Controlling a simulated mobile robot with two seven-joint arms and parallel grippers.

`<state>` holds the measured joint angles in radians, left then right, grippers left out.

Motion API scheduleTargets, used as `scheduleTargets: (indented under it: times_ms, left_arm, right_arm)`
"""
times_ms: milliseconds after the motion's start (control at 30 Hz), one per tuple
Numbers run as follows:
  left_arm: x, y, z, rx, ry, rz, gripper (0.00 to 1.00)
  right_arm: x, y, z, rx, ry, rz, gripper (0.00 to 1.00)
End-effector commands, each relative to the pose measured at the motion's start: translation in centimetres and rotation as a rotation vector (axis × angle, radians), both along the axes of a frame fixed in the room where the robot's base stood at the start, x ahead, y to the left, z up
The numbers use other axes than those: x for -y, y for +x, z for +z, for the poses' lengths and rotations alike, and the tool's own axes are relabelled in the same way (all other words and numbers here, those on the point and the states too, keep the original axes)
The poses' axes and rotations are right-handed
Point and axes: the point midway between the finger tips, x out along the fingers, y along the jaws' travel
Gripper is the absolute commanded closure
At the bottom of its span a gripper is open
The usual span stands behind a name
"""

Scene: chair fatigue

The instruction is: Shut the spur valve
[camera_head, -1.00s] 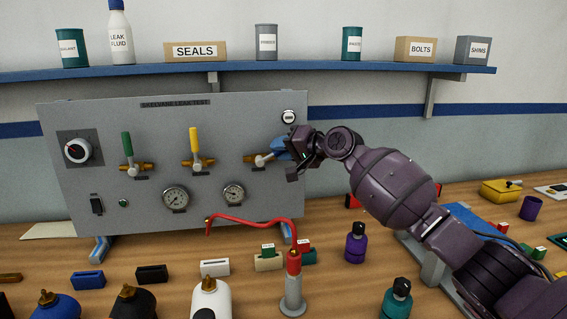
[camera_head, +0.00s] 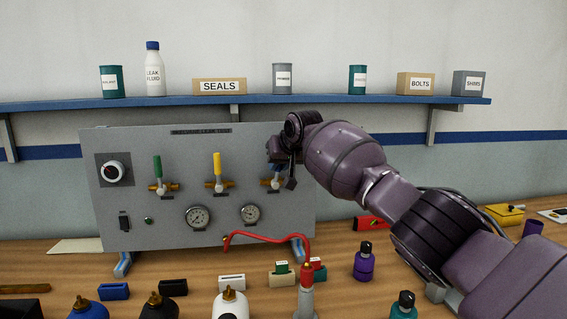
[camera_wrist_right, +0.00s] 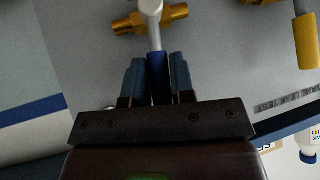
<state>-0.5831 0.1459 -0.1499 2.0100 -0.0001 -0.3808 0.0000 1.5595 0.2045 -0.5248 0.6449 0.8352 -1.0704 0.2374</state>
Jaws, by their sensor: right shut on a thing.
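The spur valve appears to be the rightmost one on the grey panel, with a brass body (camera_head: 267,184) and a blue lever. In the right wrist view, the blue lever (camera_wrist_right: 158,78) stands across its brass pipe (camera_wrist_right: 172,13), roughly parallel to the yellow lever (camera_wrist_right: 305,42). My right gripper (camera_wrist_right: 157,76) is shut on the blue lever, with one finger on each side. In the head view, my right gripper (camera_head: 280,166) hides most of the lever. My left gripper is not in view.
Upright green (camera_head: 157,166) and yellow (camera_head: 217,164) levers sit left on the panel (camera_head: 140,225), above two gauges. A blue shelf (camera_head: 330,101) with cans and boxes runs above. A red hose (camera_head: 265,233) and several bottles stand in front.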

Motion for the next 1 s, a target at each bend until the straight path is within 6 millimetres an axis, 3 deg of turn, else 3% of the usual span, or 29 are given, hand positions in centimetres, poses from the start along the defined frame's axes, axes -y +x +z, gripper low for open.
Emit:
scheduleTargets:
  times_ms: [367,867,900,1000]
  left_arm:
    - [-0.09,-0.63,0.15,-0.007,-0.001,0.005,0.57]
    - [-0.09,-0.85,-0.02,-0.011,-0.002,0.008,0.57]
    - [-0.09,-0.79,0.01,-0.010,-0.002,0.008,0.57]
    - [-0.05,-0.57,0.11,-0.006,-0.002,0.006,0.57]
  right_arm:
    - [-0.94,-0.20,-0.04,0.026,-0.141,-0.001,1.00]
    - [-1.05,-0.21,-0.15,0.030,-0.162,0.000,1.00]
    - [-1.05,-0.22,-0.16,0.030,-0.162,0.000,0.75]
    - [-1.06,-0.21,-0.15,0.030,-0.161,0.000,0.60]
